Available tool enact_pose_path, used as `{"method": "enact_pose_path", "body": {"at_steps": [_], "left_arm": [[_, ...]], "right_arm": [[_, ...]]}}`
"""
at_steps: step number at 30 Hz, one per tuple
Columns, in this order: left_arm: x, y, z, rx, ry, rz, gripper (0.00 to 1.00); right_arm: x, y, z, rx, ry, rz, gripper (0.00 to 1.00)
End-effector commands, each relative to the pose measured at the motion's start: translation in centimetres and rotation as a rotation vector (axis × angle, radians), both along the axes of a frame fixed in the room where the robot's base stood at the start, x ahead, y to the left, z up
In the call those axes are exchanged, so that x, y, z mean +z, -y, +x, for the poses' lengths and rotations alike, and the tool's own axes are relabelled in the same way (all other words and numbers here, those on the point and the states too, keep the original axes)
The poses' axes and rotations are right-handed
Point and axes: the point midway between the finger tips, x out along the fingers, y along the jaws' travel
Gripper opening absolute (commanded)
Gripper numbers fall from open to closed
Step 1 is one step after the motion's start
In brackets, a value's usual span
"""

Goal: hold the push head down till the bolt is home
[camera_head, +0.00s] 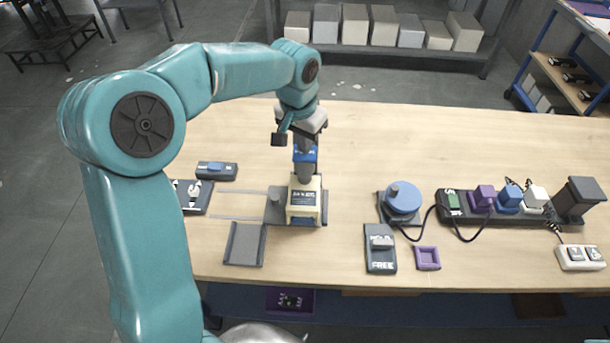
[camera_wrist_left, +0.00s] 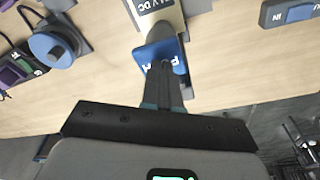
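A beige unit marked "24 V DC" (camera_head: 304,199) stands on the table, with a grey tapered part (camera_head: 304,173) above it and a blue lettered head (camera_head: 306,154) on top, which I take as the push head. My left gripper (camera_head: 304,143) comes down from above onto the head. In the left wrist view the fingers (camera_wrist_left: 164,72) are together, with their tips over the middle of the blue head (camera_wrist_left: 153,56), hiding part of its lettering. They look to be touching it, not around it. The bolt cannot be made out. My right gripper is not in view.
A grey plate (camera_head: 277,207) and a grey channel (camera_head: 244,244) lie by the unit. A blue round knob (camera_head: 403,196), a switch marked FREE (camera_head: 380,252), a purple frame (camera_head: 427,258) and a socket strip (camera_head: 472,207) lie right. The table behind is clear.

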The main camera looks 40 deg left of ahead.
Motion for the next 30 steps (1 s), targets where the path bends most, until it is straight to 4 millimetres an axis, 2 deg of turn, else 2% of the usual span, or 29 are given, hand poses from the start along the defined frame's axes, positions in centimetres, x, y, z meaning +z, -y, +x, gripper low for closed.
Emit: {"method": "enact_pose_path", "body": {"at_steps": [8, 30], "left_arm": [[0.1, 0.1, -0.1, 0.0, -0.008, -0.001, 0.0], [6.1, 0.0, 0.0, 0.0, -0.003, -0.001, 0.0]], "right_arm": [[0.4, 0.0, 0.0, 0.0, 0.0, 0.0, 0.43], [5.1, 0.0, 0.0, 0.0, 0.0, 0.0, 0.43]]}}
